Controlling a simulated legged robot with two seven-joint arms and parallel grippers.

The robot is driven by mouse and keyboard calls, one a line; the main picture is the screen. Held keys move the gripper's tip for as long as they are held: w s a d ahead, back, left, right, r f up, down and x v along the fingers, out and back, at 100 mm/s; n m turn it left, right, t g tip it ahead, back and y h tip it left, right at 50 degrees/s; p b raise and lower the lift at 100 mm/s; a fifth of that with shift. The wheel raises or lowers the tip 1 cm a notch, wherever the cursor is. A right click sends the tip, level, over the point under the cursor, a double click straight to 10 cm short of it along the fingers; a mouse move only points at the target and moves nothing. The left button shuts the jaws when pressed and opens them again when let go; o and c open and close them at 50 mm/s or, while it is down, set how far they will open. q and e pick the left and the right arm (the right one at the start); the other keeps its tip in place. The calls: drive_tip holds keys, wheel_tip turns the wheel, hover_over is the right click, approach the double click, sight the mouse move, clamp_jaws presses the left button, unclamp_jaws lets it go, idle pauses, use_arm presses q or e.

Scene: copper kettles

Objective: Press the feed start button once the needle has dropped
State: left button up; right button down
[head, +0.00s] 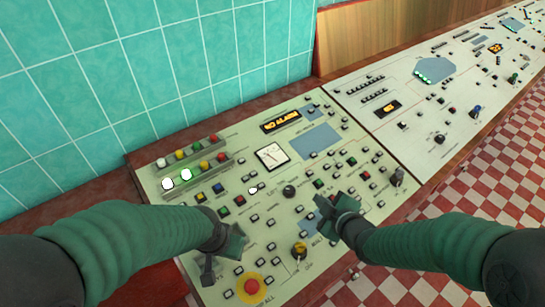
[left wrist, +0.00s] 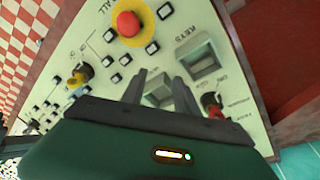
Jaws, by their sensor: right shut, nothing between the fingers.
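The dial gauge (head: 272,156) sits in the upper middle of the pale green panel (head: 225,178). Its dark needle is visible, but its exact reading is too small to tell. Many small buttons surround it, and I cannot read which one is labelled feed start. My right gripper (head: 325,207) is shut and empty, over the panel's lower middle, below and right of the gauge. My left gripper (head: 212,262) is over the panel's lower left, its fingers apart with nothing between them; they also show in the left wrist view (left wrist: 161,80).
A red mushroom button on a yellow disc (head: 250,287) and a yellow knob (head: 299,250) lie near the panel's front. A display (head: 282,121) reads "NO ALARM". Two white lamps (head: 186,174) glow at left. A key switch (left wrist: 211,104) is near my left fingers.

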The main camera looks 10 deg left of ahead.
use_arm(q)
clamp_jaws()
idle(1.5)
